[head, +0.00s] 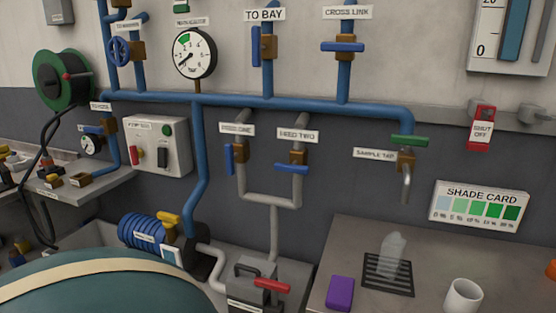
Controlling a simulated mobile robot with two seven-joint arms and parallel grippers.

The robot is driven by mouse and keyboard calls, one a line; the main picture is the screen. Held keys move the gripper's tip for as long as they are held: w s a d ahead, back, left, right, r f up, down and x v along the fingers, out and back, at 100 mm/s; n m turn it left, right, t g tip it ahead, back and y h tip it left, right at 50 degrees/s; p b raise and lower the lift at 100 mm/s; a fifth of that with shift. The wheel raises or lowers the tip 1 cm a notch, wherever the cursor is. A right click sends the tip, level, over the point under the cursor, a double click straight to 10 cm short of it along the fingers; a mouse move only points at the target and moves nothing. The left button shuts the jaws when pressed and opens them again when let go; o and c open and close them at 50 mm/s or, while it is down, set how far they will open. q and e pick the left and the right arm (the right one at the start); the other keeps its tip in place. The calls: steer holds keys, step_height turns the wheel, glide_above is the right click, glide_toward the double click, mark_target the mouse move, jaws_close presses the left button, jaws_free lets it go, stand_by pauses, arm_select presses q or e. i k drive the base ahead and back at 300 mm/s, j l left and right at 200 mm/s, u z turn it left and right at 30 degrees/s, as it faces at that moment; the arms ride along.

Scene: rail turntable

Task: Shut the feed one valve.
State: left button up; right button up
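The feed one valve (240,153) sits on a grey pipe at the middle of the head view, under a white label (237,129) reading roughly "FEED ONE". Its blue lever (229,159) stands upright, in line with the pipe. To its right is the feed two valve (299,157), whose blue lever (291,168) lies level, across its pipe. The two grey pipes join below in a U. Neither of my grippers is in view.
A large rounded teal body with a cream band (90,270) fills the lower left. A pump box (160,147) hangs left of the valve. A grey unit with a red lever (272,285) stands below. The bench (330,255) at right holds a purple block (340,293) and white cup (463,297).

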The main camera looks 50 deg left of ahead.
mark_target(231, 156)
steer(key=u, duration=2)
steer(key=j+z, duration=0.3)
steer(key=j, duration=1.8)
